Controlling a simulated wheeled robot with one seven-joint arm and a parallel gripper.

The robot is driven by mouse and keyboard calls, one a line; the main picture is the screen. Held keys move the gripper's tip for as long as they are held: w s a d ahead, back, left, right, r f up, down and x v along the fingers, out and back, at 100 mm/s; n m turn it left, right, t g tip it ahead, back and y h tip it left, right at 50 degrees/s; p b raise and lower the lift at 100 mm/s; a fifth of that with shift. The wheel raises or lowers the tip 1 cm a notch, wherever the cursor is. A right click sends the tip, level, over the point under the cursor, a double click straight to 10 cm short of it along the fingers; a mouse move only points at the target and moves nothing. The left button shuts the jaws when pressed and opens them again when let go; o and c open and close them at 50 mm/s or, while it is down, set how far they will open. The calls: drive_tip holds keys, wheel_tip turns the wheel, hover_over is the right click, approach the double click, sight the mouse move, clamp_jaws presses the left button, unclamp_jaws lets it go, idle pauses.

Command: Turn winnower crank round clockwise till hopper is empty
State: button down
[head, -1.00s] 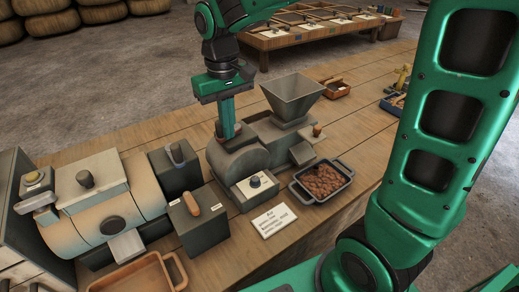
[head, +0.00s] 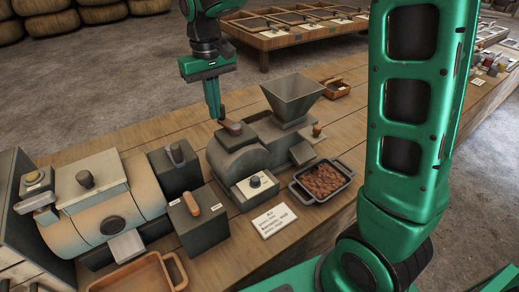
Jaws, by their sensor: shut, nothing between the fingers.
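The winnower (head: 238,155) is a grey machine with a rounded housing, standing on the wooden bench. Its flared grey hopper (head: 292,97) rises at the right; no material shows inside, but its bottom is hidden. A brown handle (head: 232,127), apparently the crank's, sits on top of the rounded housing. My gripper (head: 218,117) points down with its fingers shut and empty. Its tips are just left of and behind this handle; I cannot tell whether they touch it. A dark tray (head: 346,187) with brown pieces (head: 323,180) stands in front of the winnower.
A grey and tan drum machine (head: 95,225) and a dark box with an orange handle (head: 200,222) stand left. A brown tray (head: 130,275) is at the front. A printed card (head: 274,221) lies before the winnower. A smaller brown knob (head: 317,130) is at its right.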

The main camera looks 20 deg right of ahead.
wheel_tip(320, 180, up, 6)
drive_tip(key=shift+r, duration=0.2)
idle(0.4)
idle(0.4)
drive_tip(key=s+d+f+m, duration=0.1)
drive_tip(key=s+d+m, duration=0.1)
drive_tip(key=s+d, duration=0.6)
drive_tip(key=s+d+f+m, duration=0.2)
drive_tip(key=s+d, duration=0.2)
drive_tip(key=d, duration=0.7)
drive_tip(key=s+d+f+m, duration=0.2)
drive_tip(key=s+d+f, duration=0.1)
drive_tip(key=s, duration=0.6)
drive_tip(key=s+d+f+m, duration=0.2)
drive_tip(key=s+d+f, duration=0.2)
drive_tip(key=s, duration=0.6)
drive_tip(key=shift+d+f+m, duration=0.15)
drive_tip(key=shift+d+m, duration=0.15)
drive_tip(key=shift+d, duration=0.3)
